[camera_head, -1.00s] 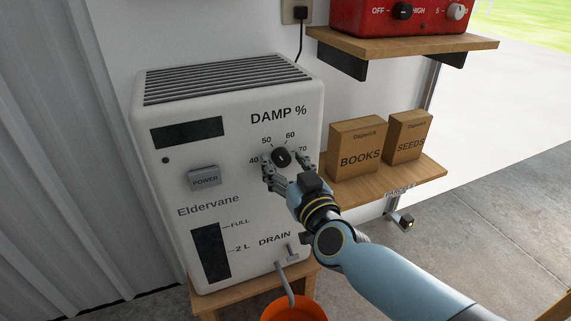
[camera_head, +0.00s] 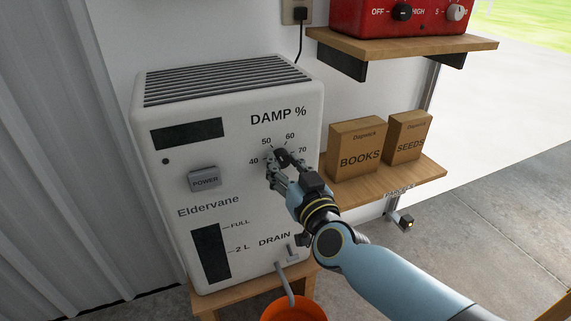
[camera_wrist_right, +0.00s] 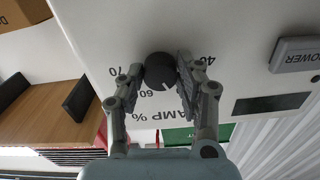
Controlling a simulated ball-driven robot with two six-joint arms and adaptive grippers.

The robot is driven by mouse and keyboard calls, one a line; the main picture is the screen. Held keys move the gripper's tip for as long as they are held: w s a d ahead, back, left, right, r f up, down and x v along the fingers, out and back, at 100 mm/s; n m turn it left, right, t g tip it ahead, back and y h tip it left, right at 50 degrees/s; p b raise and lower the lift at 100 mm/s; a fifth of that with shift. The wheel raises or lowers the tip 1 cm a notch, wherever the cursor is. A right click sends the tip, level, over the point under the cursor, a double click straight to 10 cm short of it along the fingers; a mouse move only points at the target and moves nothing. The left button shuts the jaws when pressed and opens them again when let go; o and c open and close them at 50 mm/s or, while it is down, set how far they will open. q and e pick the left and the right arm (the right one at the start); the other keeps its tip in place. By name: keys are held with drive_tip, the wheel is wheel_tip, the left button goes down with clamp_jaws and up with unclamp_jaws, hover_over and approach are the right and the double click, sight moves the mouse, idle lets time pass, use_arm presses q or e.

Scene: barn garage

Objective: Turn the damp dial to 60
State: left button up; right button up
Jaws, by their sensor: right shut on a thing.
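The black damp dial (camera_head: 283,157) is on the upper right of the white Eldervane machine's front, under the "DAMP %" label, with numbers 40 to 70 around it. My right gripper (camera_head: 284,163) is shut on the damp dial, one finger on each side. In the right wrist view the dial (camera_wrist_right: 160,72) sits between the fingertips (camera_wrist_right: 161,78), upside down. A white mark on the dial shows near the 60, a little on the side toward the 50. The 50 is hidden by a finger there. My left gripper is not in view.
A grey POWER button (camera_head: 204,179) is left of the dial. A drain tap (camera_head: 292,253) and an orange bucket (camera_head: 296,309) are below. A shelf (camera_head: 398,183) with two cardboard boxes stands close on the right, below a red device (camera_head: 400,15) on another shelf.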

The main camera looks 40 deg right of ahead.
drive_tip(key=m, duration=0.5)
drive_tip(key=shift+m+p, duration=0.35)
drive_tip(key=shift+m, duration=0.05)
drive_tip(key=m, duration=0.4)
drive_tip(key=shift+a+m, duration=0.1)
drive_tip(key=shift+m, duration=0.3)
drive_tip(key=o, duration=1.1)
drive_tip(key=shift+o, duration=0.2)
drive_tip(key=v, duration=1.2)
